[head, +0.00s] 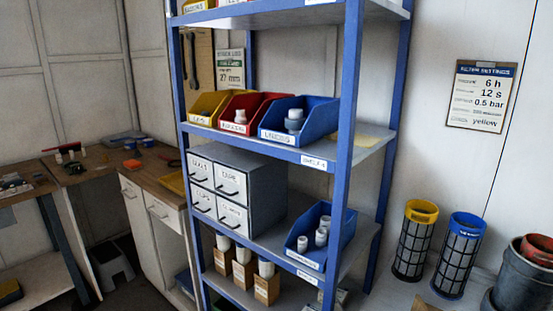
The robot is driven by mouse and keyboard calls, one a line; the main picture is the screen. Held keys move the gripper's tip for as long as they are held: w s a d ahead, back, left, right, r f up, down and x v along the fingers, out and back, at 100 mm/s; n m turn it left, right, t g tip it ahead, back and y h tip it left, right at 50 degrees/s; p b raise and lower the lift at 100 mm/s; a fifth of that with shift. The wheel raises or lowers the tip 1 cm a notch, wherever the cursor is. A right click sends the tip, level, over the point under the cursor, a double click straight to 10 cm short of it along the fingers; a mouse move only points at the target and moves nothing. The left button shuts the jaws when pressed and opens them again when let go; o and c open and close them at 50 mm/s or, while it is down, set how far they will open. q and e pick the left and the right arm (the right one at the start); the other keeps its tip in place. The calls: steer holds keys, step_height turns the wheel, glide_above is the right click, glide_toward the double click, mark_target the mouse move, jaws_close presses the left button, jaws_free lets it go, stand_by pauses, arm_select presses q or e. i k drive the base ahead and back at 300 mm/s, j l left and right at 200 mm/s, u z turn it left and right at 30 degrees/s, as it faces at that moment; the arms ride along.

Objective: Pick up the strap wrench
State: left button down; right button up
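I cannot pick out the strap wrench with certainty. A dark wrench-shaped tool (193,60) hangs on a brown board behind the left post of the shelf unit; I cannot tell its type. Small items lie on the wooden workbench at the left, among them an orange thing (132,163) and a red and black thing (68,149), all too small to name. Neither of my grippers is in view.
A blue shelf unit (349,90) stands in the middle, with yellow, red and blue bins and a grey drawer cabinet (262,190). Two mesh cylinders, yellow-topped (415,240) and blue-topped (459,256), stand at right beside grey buckets (522,280). A grey step stool (112,262) stands at left.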

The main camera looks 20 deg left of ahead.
mark_target(161, 157)
steer(key=u, duration=1.3)
steer(key=i+j, duration=0.2)
steer(key=i, duration=0.25)
steer(key=i+j, duration=0.25)
steer(key=i, duration=0.2)
steer(key=i+j+u, duration=0.1)
steer(key=i, duration=0.35)
steer(key=i+j, duration=0.3)
steer(key=i, duration=0.15)
steer(key=i+j, duration=0.2)
steer(key=i, duration=0.25)
